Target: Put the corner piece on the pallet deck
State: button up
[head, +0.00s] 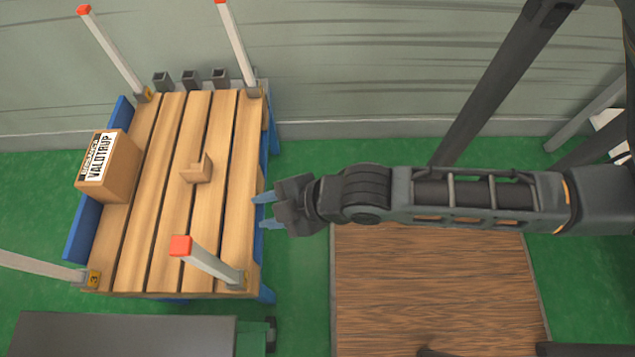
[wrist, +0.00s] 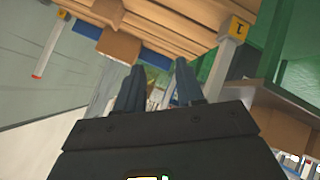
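The corner piece (head: 198,170), a small tan L-shaped block, rests on the wooden slats of the pallet deck (head: 228,150), right of its middle. My gripper (head: 264,211) is just off the deck's right edge in the head view, apart from the corner piece. Its two blue-grey fingers are spread with nothing between them. The wrist view is tilted and shows the open fingers (wrist: 158,85) pointing toward the deck (wrist: 170,32). A tan block there (wrist: 117,45) may be the corner piece; I cannot be sure.
A labelled cardboard box (head: 108,168) sits at the deck's left edge. Red-tipped posts stand at the corners, the front right one (head: 210,262) close to my gripper. Small dark square tubes (head: 191,80) line the back. A brown wooden panel (head: 430,290) lies below my arm.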

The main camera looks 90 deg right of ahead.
jog(key=s+a+r+m+t, duration=0.2)
jog(key=s+r+m, duration=0.1)
jog(key=r, duration=0.5)
jog(key=s+a+r+m+t+y, duration=0.1)
jog(key=s+a+r+m+t, duration=0.1)
jog(key=s+r, duration=0.3)
notch_tip(320, 180, up, 4)
jog(key=shift+s+f+m+t+y, duration=0.1)
jog(key=shift+s+m+t+y, duration=0.25)
jog(key=shift+m+t, duration=0.2)
notch_tip(320, 180, up, 3)
jog(key=p, duration=0.3)
